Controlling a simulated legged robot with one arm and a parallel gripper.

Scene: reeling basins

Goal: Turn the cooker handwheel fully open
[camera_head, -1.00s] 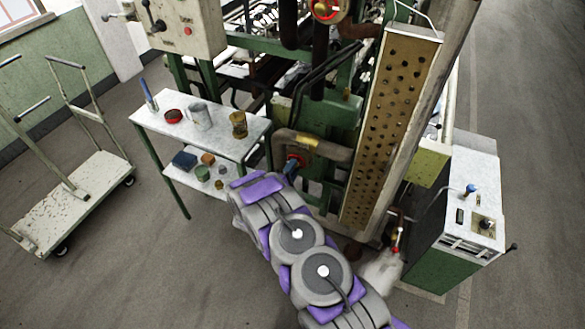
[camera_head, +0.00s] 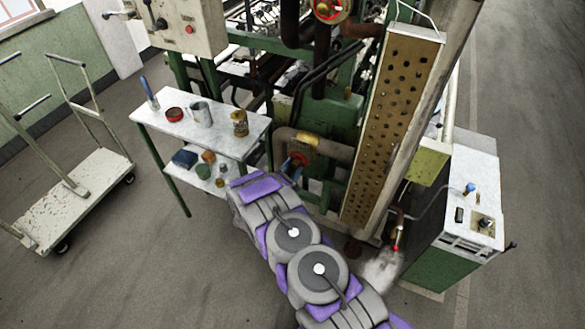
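Another red-rimmed wheel with a brass-coloured centre (camera_head: 327,9) is at the top edge, on dark pipework. I cannot tell from the picture which wheel is the cooker's. A small blue-grey part (camera_head: 287,168) at the lower wheel seems to be my gripper. Its fingers are mostly hidden, so its opening and contact do not show.
A white-topped table (camera_head: 225,137) with cans and jars stands left of my arm. A flat trolley (camera_head: 70,200) is farther left. A tall perforated panel (camera_head: 385,130) and a green-white cabinet (camera_head: 465,210) stand right. White vapour (camera_head: 378,270) hangs by a small red-tipped pipe.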

